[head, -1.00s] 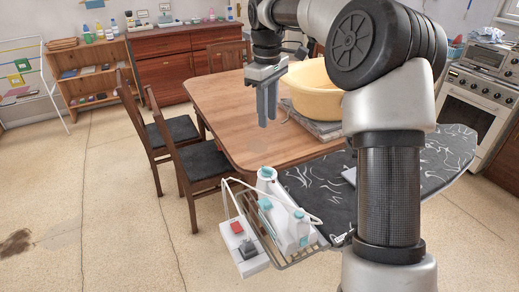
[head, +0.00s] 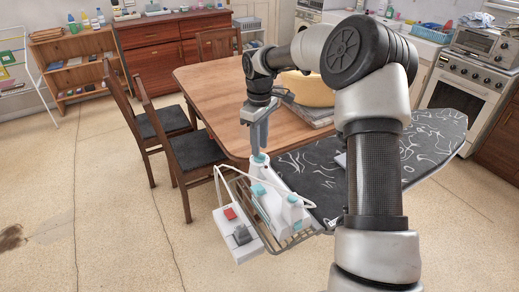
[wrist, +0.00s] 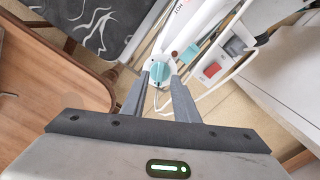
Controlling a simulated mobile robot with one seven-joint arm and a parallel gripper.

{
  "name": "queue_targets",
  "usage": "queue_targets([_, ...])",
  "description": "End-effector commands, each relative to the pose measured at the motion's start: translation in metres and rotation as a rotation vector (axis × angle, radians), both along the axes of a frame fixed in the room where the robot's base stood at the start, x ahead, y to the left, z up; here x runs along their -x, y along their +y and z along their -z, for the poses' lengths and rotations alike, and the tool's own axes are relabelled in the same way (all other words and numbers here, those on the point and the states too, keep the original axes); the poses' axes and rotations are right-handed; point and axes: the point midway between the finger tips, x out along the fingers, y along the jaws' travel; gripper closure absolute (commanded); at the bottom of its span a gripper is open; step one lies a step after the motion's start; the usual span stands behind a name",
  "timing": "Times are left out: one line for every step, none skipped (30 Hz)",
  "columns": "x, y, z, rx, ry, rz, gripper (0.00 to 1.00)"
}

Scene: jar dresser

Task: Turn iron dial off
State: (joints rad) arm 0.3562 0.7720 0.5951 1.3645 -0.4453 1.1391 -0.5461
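The white iron (head: 272,205) with teal parts sits on the wire rack at the near end of the ironing board. A teal dial (wrist: 160,72) shows at the iron's end in the wrist view, and a teal cap (head: 259,158) shows below the fingers in the head view. My gripper (head: 258,148) points down just above this end. In the wrist view my gripper (wrist: 159,77) is open, its two fingertips on either side of the dial. I cannot tell whether they touch it. The dial's setting is too small to read.
A white box with a red switch (head: 230,213) hangs beside the rack (head: 300,238). The dark ironing board (head: 405,150) extends right. The wooden table (head: 205,85), with a yellow basin (head: 305,90), stands behind. Chairs (head: 195,152) are left; the floor further left is clear.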

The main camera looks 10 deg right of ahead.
Motion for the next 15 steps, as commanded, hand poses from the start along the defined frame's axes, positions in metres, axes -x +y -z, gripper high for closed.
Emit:
queue_targets([0.0,0.0,0.008,-0.001,0.002,0.0,0.73])
queue_targets([0.0,0.0,0.011,-0.002,0.002,0.0,0.73])
queue_targets([0.0,0.0,0.014,-0.001,0.001,0.001,0.73])
queue_targets([0.0,0.0,0.016,-0.001,0.001,0.001,0.73])
queue_targets([0.0,0.0,0.018,-0.001,0.001,0.001,0.73])
queue_targets([0.0,0.0,0.02,0.0,0.0,0.001,0.73])
queue_targets([0.0,0.0,0.021,0.0,0.0,0.001,0.73])
queue_targets([0.0,0.0,0.021,-0.001,-0.001,0.001,0.73])
queue_targets([0.0,0.0,0.022,0.0,-0.001,0.001,0.73])
queue_targets([0.0,0.0,0.022,0.0,-0.001,0.001,0.73])
queue_targets([0.0,0.0,0.022,0.0,-0.001,0.001,0.73])
queue_targets([0.0,0.0,0.022,0.0,-0.001,0.001,0.73])
queue_targets([0.0,0.0,0.022,0.0,-0.001,0.001,0.73])
queue_targets([0.0,0.0,0.022,0.0,-0.001,0.001,0.73])
queue_targets([0.0,0.0,0.022,-0.001,-0.001,0.001,0.73])
